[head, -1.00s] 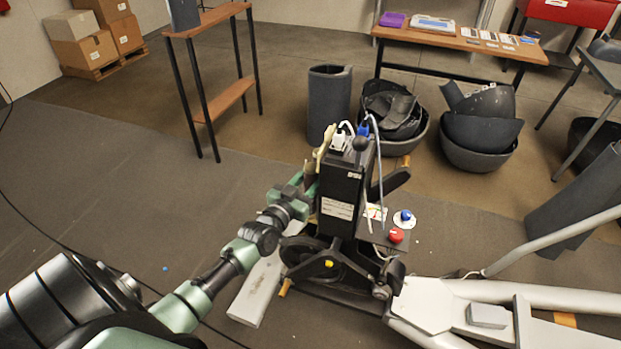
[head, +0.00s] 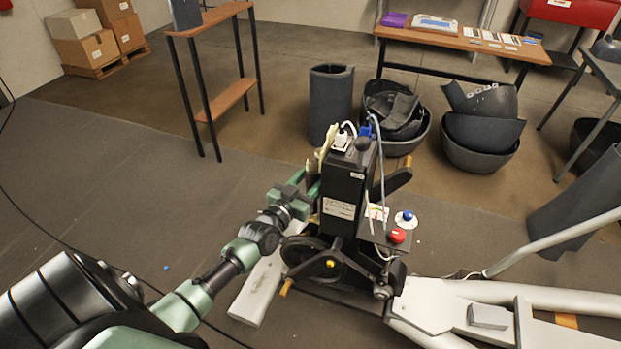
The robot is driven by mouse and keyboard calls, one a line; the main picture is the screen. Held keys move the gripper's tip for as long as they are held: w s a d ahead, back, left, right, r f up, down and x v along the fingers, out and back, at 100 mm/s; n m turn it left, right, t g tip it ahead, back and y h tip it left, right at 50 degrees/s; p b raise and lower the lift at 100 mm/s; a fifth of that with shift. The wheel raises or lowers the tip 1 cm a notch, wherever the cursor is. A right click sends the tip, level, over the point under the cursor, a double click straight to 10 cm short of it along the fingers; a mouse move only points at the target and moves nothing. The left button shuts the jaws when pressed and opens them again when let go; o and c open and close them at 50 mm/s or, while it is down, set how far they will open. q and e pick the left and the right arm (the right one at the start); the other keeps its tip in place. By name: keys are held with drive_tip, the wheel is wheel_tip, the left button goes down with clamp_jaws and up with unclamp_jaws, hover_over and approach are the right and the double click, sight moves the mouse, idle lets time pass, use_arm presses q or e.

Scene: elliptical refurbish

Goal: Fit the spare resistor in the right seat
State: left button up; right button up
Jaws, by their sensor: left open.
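A black upright machine housing (head: 342,190) stands at the centre of the head view on a dark base with a wheel. A white plug-like part (head: 341,141) and a blue connector (head: 365,131) with cables sit on its top. My left gripper (head: 313,190) is at the left side of the housing, its green jaws open. Contact with the housing cannot be told. The spare resistor and the right seat cannot be made out at this size. My right gripper is out of view.
A red button (head: 397,236) and a blue knob (head: 407,216) are right of the housing. A pale frame (head: 450,305) extends to the lower right. Black shell parts in bowls (head: 478,155) and a wooden bench (head: 470,42) stand behind. The floor at left is mostly clear.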

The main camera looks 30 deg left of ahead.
use_arm(q)
drive_tip(key=shift+s+d+f, duration=0.1)
drive_tip(key=shift+d+f, duration=0.3)
drive_tip(key=shift+s, duration=0.1)
drive_tip(key=s, duration=0.6)
drive_tip(key=shift+s+r, duration=0.3)
drive_tip(key=shift+s, duration=0.4)
drive_tip(key=shift+a, duration=0.1)
drive_tip(key=shift+a, duration=0.1)
